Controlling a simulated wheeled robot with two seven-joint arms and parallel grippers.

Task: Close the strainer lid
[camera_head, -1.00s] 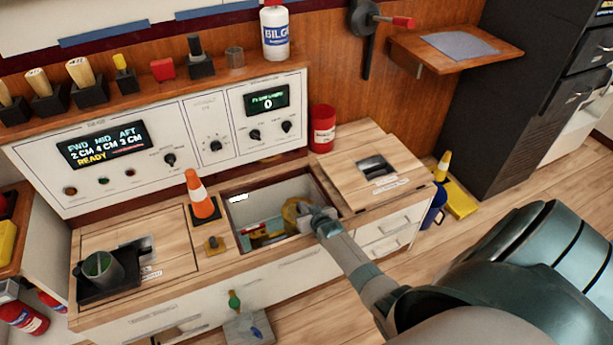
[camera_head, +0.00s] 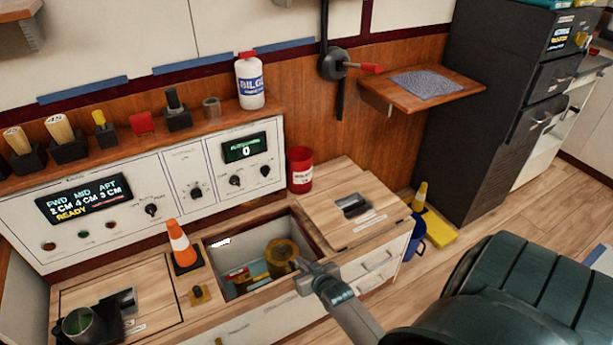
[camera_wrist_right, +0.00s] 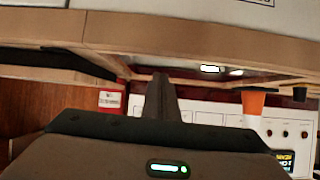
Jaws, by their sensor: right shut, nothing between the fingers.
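The strainer appears to be the round brass-yellow body (camera_head: 281,252) inside the open hatch (camera_head: 213,242) in the counter, in the head view. Its upper part shows, but I cannot tell its lid apart from its body or say how far the lid is open. My right gripper (camera_head: 306,269) is shut and empty at the hatch's front right edge, just right of and in front of the brass body. Its closed fingers also show in the right wrist view (camera_wrist_right: 161,97), where the strainer is not visible. My left gripper is not in view.
An orange and white cone (camera_head: 181,244) stands left of the hatch, behind a small brass knob (camera_head: 199,294). A wooden hatch cover (camera_head: 318,202) lies to the right, with a red can (camera_head: 300,169) behind it. A panel (camera_head: 95,215) backs the counter.

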